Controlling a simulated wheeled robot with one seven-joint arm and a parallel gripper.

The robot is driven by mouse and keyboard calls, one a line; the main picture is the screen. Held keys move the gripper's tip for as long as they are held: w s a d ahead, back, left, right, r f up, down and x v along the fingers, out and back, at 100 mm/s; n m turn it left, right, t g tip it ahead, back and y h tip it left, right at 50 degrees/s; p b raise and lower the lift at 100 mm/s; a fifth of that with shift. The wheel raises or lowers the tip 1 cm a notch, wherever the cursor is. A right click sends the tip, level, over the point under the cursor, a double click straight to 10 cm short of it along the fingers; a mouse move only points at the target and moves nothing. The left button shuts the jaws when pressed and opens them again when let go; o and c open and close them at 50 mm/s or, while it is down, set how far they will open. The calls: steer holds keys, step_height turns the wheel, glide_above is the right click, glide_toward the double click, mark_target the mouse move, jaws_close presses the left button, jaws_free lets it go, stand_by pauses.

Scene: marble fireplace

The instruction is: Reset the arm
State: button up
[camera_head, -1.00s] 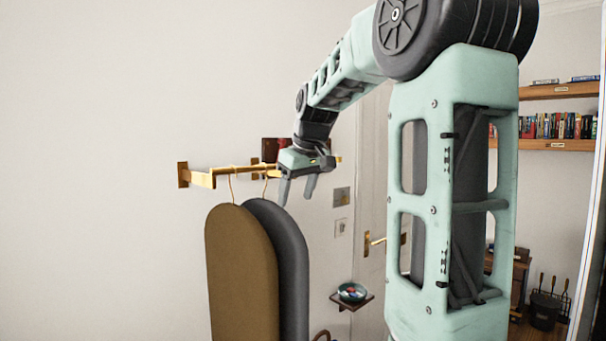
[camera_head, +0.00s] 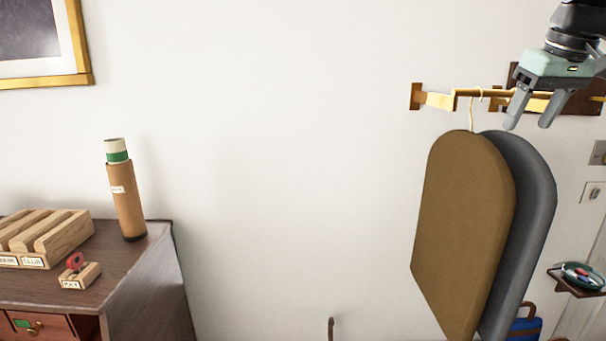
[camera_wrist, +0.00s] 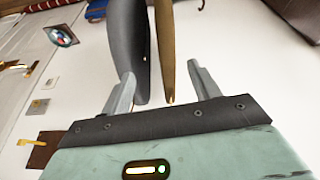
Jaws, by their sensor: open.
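My gripper (camera_head: 532,110) is at the upper right of the head view, in front of the brass wall rail (camera_head: 440,99). Its two grey fingers point down and stand apart, with nothing held between them. A brown garment bag (camera_head: 462,215) and a dark grey garment bag (camera_head: 530,215) hang from the rail, below and left of my gripper. In the wrist view my open fingers (camera_wrist: 160,88) show with the grey bag (camera_wrist: 128,45) and the brown bag (camera_wrist: 166,45) beyond them. I cannot tell whether a finger touches the grey bag.
A wooden cabinet (camera_head: 150,290) at the left carries a cardboard tube (camera_head: 126,200), a slotted wooden rack (camera_head: 45,238) and a small wooden block (camera_head: 80,277). A small shelf with a dish (camera_head: 582,276) is at the lower right. The wall between is clear.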

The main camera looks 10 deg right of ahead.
steer(key=a+f+n+g+y+b, duration=0.1)
steer(key=a+f+n, duration=0.1)
steer(key=a+f, duration=0.9)
steer(key=a+f+n+g+y+b, duration=0.1)
steer(key=a+f+n+b, duration=0.15)
steer(key=a+f, duration=0.85)
steer(key=s+a+f+n+g+b, duration=0.1)
steer(key=s+a+f+n, duration=0.1)
steer(key=s+a+f, duration=0.3)
steer(key=s+a+f+n+g, duration=0.1)
steer(key=s+a+f+n, duration=0.1)
steer(key=s+a+f, duration=0.4)
steer(key=s+a, duration=0.4)
steer(key=s, duration=0.3)
steer(key=shift+a+n+b, duration=0.25)
steer(key=shift+n+b, duration=0.1)
steer(key=shift+b, duration=0.05)
